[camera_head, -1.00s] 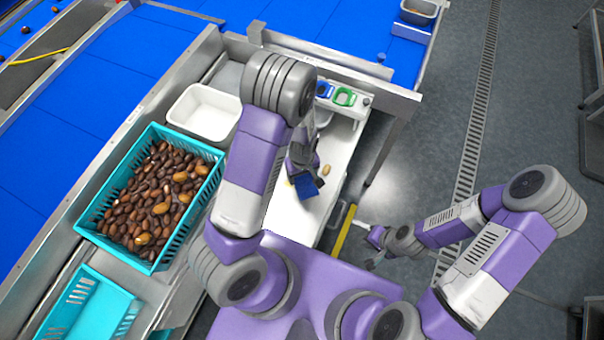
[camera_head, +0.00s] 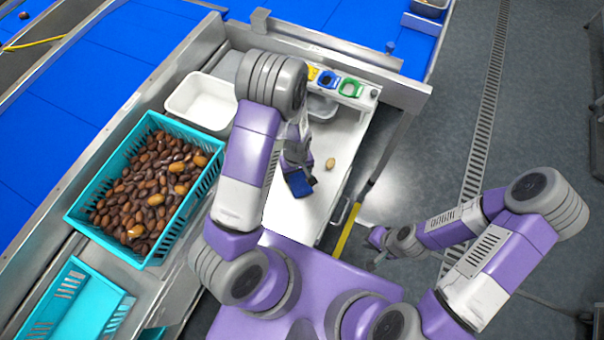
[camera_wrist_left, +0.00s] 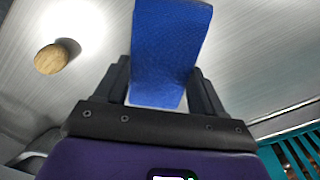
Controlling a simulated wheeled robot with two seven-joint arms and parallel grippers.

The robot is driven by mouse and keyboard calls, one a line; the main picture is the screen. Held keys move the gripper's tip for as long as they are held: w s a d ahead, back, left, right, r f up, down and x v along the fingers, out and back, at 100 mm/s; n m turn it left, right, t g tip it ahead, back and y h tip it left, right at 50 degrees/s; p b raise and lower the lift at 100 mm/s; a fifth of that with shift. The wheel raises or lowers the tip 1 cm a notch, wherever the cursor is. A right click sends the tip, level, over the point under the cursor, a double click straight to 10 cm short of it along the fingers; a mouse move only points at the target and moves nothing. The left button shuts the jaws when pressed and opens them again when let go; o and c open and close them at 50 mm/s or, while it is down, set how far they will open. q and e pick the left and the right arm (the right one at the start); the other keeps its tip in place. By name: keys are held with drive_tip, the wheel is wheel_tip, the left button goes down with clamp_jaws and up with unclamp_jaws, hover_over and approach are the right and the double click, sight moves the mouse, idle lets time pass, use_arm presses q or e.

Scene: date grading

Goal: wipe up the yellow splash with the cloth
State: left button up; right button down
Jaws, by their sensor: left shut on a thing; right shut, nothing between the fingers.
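The cloth (camera_head: 300,186) is a blue folded pad, held low over the white table (camera_head: 318,215). My left gripper (camera_head: 296,168) is shut on it. In the left wrist view the cloth (camera_wrist_left: 170,45) stands out between the two dark fingers of my left gripper (camera_wrist_left: 163,85). I cannot tell whether the cloth touches the surface. No yellow splash shows in either view now; the cloth, gripper and arm hide part of the table. My right gripper (camera_head: 372,262) is shut and empty, off to the right above the floor.
A tan date (camera_head: 330,163) lies on the table right of the cloth; it also shows in the left wrist view (camera_wrist_left: 51,59). A teal crate of dates (camera_head: 77,219) and a white tub (camera_head: 178,112) stand left. Coloured yellow, blue and green holders (camera_head: 350,88) line the back.

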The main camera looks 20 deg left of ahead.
sight(306, 176)
use_arm(q)
drive_tip(key=shift+a, duration=0.85)
drive_tip(key=shift+w+a, duration=0.1)
drive_tip(key=shift+a, duration=1)
drive_tip(key=shift+d, duration=3.25)
drive_tip(key=shift+d+r+p, duration=0.15)
drive_tip(key=shift+d+p, duration=0.1)
drive_tip(key=shift+p, duration=0.05)
wheel_tip(306, 176, up, 3)
drive_tip(key=shift+f+p, duration=0.2)
drive_tip(key=shift+p, duration=0.6)
wheel_tip(306, 176, up, 5)
drive_tip(key=p, duration=0.4)
drive_tip(key=shift+a+r, duration=0.1)
drive_tip(key=shift+r, duration=0.05)
